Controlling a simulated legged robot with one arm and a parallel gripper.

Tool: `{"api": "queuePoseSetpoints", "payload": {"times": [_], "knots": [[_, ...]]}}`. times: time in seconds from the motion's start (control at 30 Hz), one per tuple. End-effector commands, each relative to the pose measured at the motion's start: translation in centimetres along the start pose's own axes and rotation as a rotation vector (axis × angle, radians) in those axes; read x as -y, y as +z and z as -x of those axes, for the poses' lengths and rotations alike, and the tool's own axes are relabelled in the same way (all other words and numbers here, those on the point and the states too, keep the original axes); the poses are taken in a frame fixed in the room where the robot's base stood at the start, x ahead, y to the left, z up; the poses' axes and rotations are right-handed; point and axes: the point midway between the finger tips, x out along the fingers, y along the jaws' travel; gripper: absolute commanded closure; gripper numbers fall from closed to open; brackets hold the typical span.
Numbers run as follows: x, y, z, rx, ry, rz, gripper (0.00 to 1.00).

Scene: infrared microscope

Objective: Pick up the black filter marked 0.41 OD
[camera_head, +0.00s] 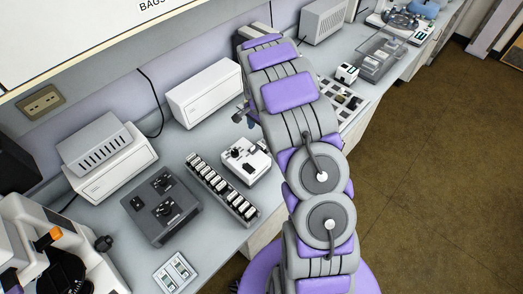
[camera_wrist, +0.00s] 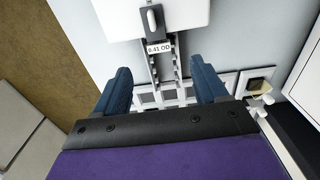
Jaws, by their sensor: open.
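The black filter (camera_wrist: 154,34) shows at the top middle of the wrist view, with a white label reading 0.41 OD and a grey rounded tab above it. It sits against a white block, at the end of a dark slotted rail. My gripper (camera_wrist: 162,82) is open, its two blue fingers spread wide on either side of the rail. Nothing is between the fingers, and the filter is ahead of them, apart from them. In the head view my gripper (camera_head: 247,116) is mostly hidden behind my arm. I cannot make out the filter there.
A white box with black knobs (camera_head: 246,160), a rack of several small pieces (camera_head: 221,189) and a dark control box (camera_head: 161,207) stand on the bench to the left. A compartmented tray (camera_head: 341,104) lies right of my arm. White instruments line the wall.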

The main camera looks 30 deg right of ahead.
Motion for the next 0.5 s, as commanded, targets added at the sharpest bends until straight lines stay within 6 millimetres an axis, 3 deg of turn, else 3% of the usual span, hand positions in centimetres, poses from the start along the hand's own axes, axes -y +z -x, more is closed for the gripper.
{"api": "queuePoseSetpoints", "payload": {"times": [0.03,0.2,0.37,0.5], "knots": [[-0.1,-0.1,-1.3,0.004,0.002,0.000,0.28],[-0.6,-1.4,-4.0,0.019,-0.004,-0.002,0.28],[-0.8,-2.2,-4.9,0.025,-0.009,-0.003,0.28],[-0.5,-1.4,-6.3,0.018,-0.007,-0.002,0.28]]}}
